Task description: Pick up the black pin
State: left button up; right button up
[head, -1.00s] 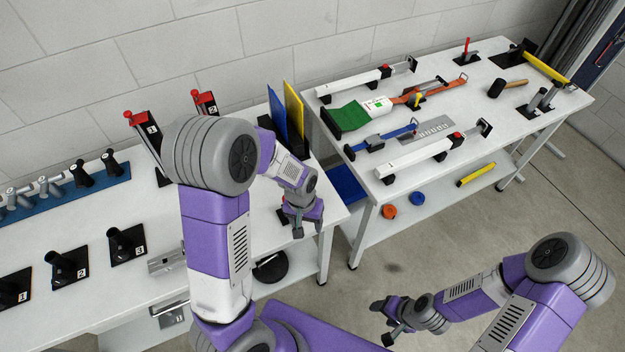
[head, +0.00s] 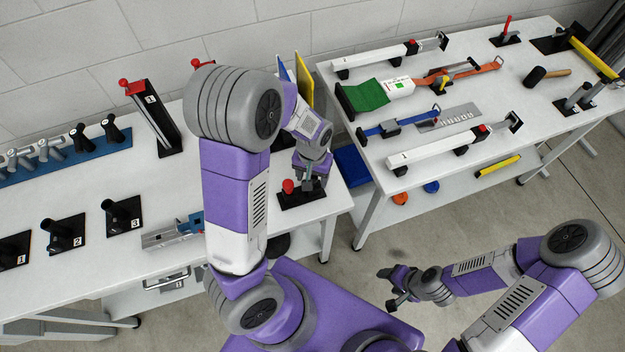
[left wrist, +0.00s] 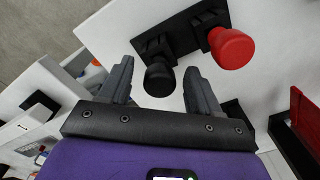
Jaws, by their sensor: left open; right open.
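The black pin (left wrist: 160,78) stands in a black holder (left wrist: 180,36) beside a red-headed pin (left wrist: 231,47). In the left wrist view the black pin's round head lies between the two open fingers of my left gripper (left wrist: 158,70), and no contact shows. In the head view my left gripper (head: 312,184) is low over the holder (head: 303,200) at the left table's right end, and it hides the black pin. The red-headed pin (head: 288,186) shows just left of it. My right gripper (head: 388,286) is open and empty over the floor.
Blue and yellow panels (head: 304,80) stand behind my left gripper. The left table (head: 170,215) also carries numbered black holders (head: 122,215) and a red-handled stand (head: 152,115). A floor gap separates the tables.

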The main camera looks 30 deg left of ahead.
pick_arm(q)
jog(key=c, duration=1.1)
jog(key=shift+c, duration=0.2)
